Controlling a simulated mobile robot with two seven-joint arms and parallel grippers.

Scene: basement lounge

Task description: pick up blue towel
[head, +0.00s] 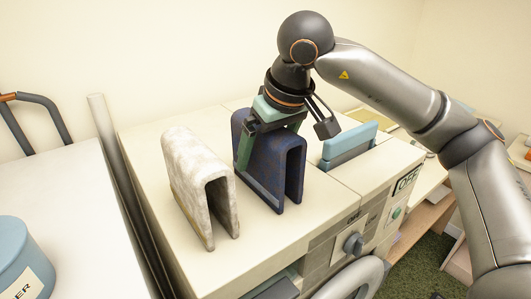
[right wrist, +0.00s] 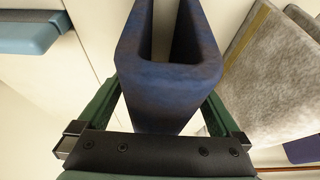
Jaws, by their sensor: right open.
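The blue towel (head: 270,160) is folded like an upside-down U and stands on top of a cream machine, right of a white-grey towel. My right gripper (head: 270,133) is above and around the upper part of the blue towel, pointing down. In the right wrist view the blue towel (right wrist: 168,85) lies between the two green fingers, which stand apart on either side of it. Gaps show beside the towel, so the gripper is open. My left gripper is not in view.
The white-grey towel (head: 199,183) stands close by on the left; it also shows in the right wrist view (right wrist: 275,75). A light-blue panel (head: 349,143) rises from the machine (head: 150,130) at right. A blue container (head: 22,258) sits on a white surface at far left.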

